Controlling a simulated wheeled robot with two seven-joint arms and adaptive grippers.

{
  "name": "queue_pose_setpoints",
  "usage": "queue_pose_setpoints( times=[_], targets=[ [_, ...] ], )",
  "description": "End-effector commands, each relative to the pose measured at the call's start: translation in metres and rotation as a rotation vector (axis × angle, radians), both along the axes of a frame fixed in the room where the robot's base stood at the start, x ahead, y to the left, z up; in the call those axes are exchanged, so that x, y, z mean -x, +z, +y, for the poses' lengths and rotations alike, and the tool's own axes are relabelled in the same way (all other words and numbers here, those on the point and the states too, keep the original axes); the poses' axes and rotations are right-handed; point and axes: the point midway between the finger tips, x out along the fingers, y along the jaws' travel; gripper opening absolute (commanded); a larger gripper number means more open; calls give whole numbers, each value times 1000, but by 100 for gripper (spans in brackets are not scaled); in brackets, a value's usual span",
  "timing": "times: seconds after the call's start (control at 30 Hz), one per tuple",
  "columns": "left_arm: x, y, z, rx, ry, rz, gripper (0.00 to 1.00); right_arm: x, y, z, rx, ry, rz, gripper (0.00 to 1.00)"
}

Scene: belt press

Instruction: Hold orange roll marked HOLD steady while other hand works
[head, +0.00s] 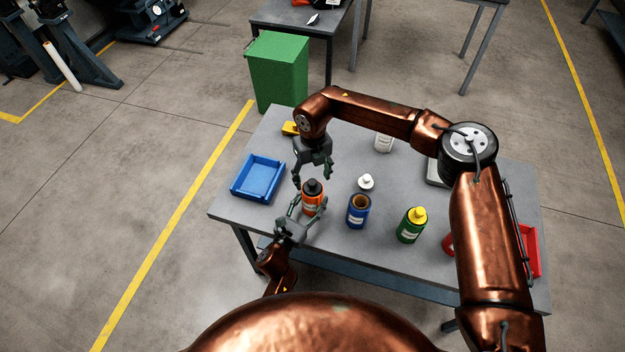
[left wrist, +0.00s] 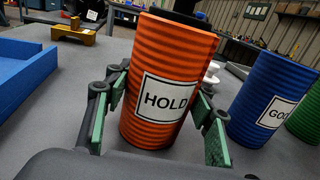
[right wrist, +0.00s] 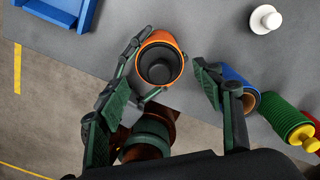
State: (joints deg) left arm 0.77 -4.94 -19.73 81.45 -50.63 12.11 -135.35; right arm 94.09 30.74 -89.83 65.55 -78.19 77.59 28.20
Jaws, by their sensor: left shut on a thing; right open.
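The orange roll (head: 311,204) with a black top (head: 313,187) stands on the grey table. Its HOLD label (left wrist: 166,100) faces my left wrist camera, where the roll looks slightly tilted. My left gripper (head: 306,210) is shut on it, with a finger on each side, low in the left wrist view. My right gripper (head: 312,178) is open above the roll. In the right wrist view, the orange rim (right wrist: 178,56) surrounds a dark round piece (right wrist: 159,66) between and just beyond the open fingers. I cannot tell whether the right fingers touch it.
A blue roll (head: 358,213) with an open brown top and a green roll (head: 410,229) with a yellow top stand to the right. A white knobbed piece (head: 366,181) lies behind the blue roll. A blue tray (head: 240,190) is at left; a red tray (head: 535,262) is at right.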

Motion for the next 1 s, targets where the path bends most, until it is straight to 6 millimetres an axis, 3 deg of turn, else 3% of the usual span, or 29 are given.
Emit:
queue_pose_setpoints(
  times=[0.6, 1.0],
  targets=[
    [0, 0, 1, -1, 1, 0, 10, 0, 34, 0, 0, 0, -1, 61],
    [0, 0, 1, -1, 1, 0, 10, 0, 37, 0, 0, 0, 0, 61]
  ],
)
